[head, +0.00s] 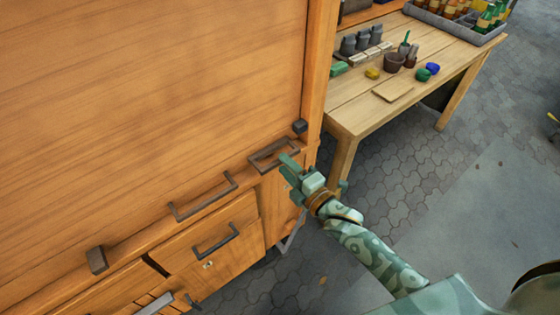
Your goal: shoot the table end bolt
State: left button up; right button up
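A large wooden cabinet (150,90) with a big flat panel fills the left of the head view. A small dark block (299,126), possibly the bolt's knob at the table end, sits at the panel's lower right corner. Another dark block (96,260) sits at the lower left. My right gripper (289,168) is at the cabinet's right front corner, just below the dark block and beside a dark rectangular handle (262,161). It overlaps the handle's right end in view; I cannot tell whether they touch or whether the fingers are open. My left gripper is not in view.
A longer bar handle (203,197) is on the ledge, with a drawer handle (216,239) below. A wooden table (350,112) stands right of the cabinet, carrying dark jars, pots, a board (392,90) and a bottle tray (455,28). Paved floor (400,190) is open at right.

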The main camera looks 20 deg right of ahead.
aim_at(298, 153)
jog(key=shift+x, duration=1.55)
grip_shut()
jog(key=d, duration=0.1)
jog(key=w+d, duration=0.1)
jog(key=d, duration=0.3)
jog(key=shift+w, duration=0.35)
grip_release()
jog(key=shift+d, duration=0.1)
